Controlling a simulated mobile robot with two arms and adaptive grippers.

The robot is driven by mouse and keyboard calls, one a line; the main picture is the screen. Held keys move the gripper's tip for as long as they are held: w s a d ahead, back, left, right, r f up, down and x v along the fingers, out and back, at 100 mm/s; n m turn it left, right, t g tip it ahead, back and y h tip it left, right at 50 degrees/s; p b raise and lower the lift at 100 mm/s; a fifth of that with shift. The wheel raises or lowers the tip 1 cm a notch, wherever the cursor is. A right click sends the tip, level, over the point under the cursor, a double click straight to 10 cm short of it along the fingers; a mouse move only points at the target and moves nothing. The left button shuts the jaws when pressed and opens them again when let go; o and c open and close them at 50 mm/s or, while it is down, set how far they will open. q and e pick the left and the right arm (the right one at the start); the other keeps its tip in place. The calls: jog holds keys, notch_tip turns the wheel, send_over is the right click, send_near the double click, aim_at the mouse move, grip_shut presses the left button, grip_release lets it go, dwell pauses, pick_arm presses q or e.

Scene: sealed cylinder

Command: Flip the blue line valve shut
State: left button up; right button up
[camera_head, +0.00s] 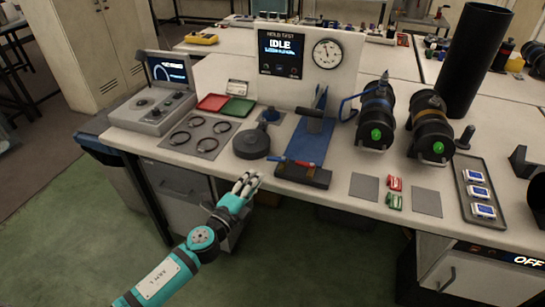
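My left gripper (247,181), with pale fingers on a teal wrist, is at the table's front edge, left of a dark block (304,175). Its finger gap is too small to judge. A red lever-like piece with a blue end (295,161) lies across that block, close to the fingers but apart from them. A blue upright piece (320,98) rises behind a blue strip (311,143). A blue-banded black cylinder (376,112) has a blue looped line (348,105) at its left. Which blue part is the line valve, and its position, I cannot tell. My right gripper is not in view.
A hold-test panel (281,50) reads IDLE, beside a round gauge (327,53). A black disc-shaped tool (251,144) lies left of the blue strip. An orange-banded cylinder (430,125) and a tall black tube (475,60) stand at right. Grey pads (364,187) lie in front.

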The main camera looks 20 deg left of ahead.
aim_at(271, 160)
pick_arm(q)
jog(key=w, duration=0.3)
jog(key=w+d, duration=0.1)
jog(key=w, duration=0.3)
jog(key=w+d, duration=0.1)
jog(key=w, duration=0.2)
jog(key=shift+w+d, duration=0.1)
jog(key=shift+w, duration=0.3)
grip_shut()
